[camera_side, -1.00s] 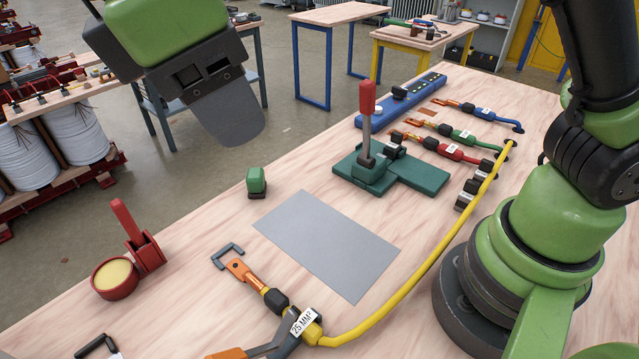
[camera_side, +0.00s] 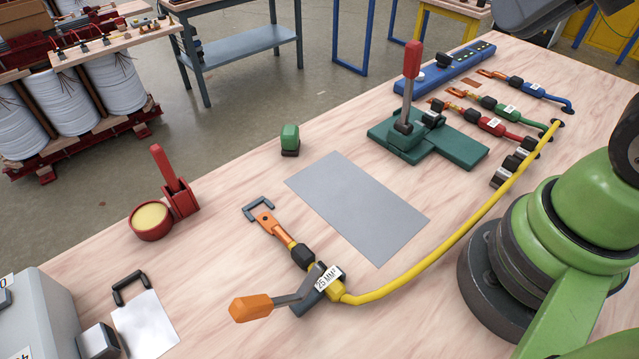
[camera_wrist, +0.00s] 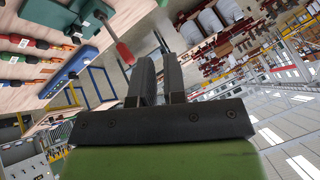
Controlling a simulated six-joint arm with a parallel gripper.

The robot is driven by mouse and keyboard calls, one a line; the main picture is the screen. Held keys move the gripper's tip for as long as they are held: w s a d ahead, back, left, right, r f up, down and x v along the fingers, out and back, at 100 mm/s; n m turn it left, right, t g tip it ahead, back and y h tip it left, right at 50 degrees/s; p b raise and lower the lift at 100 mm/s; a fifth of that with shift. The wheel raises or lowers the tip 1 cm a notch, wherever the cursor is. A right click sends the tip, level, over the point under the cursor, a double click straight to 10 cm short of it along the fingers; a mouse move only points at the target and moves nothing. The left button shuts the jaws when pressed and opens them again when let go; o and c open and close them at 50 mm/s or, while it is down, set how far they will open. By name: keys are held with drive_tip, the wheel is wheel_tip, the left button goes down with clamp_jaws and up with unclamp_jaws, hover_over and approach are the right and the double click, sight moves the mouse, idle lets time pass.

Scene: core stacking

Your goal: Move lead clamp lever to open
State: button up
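A green clamp base (camera_side: 455,147) stands on the wooden bench with an upright lever (camera_side: 409,85) that has a red handle. It also shows in the wrist view as the red handle (camera_wrist: 124,52) at the upper left. An orange-handled lever (camera_side: 262,305) lies by the yellow lead (camera_side: 450,240), whose tag reads 25 mm². I cannot tell from the pictures which lever is the lead clamp's. My gripper (camera_wrist: 159,58) shows two dark fingers with a gap and nothing between them. It is apart from both levers. In the side view its fingers are out of frame.
A red pot (camera_side: 151,221) with a red-handled part, a small green block (camera_side: 290,139) and a grey sheet (camera_side: 357,205) lie on the bench. Blue, green and red leads (camera_side: 490,124) and a blue strip (camera_side: 440,68) are at the back right.

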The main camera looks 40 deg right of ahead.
drive_tip(key=shift+a+f, duration=0.15)
drive_tip(key=shift+a, duration=0.05)
clamp_jaws()
drive_tip(key=n+g+y, duration=0.4)
drive_tip(key=g+y, duration=0.3)
drive_tip(key=y, duration=0.1)
approach(252, 303)
drive_tip(key=x, duration=0.7)
drive_tip(key=shift+f, duration=0.45)
drive_tip(key=shift+a+f+h, duration=0.3)
drive_tip(key=shift+a+h, duration=0.55)
drive_tip(key=shift+h, duration=0.25)
drive_tip(key=shift+a+f+h, duration=0.4)
drive_tip(key=shift+h, duration=0.2)
drive_tip(key=shift+a+x, duration=0.2)
drive_tip(key=shift+x, duration=1.6)
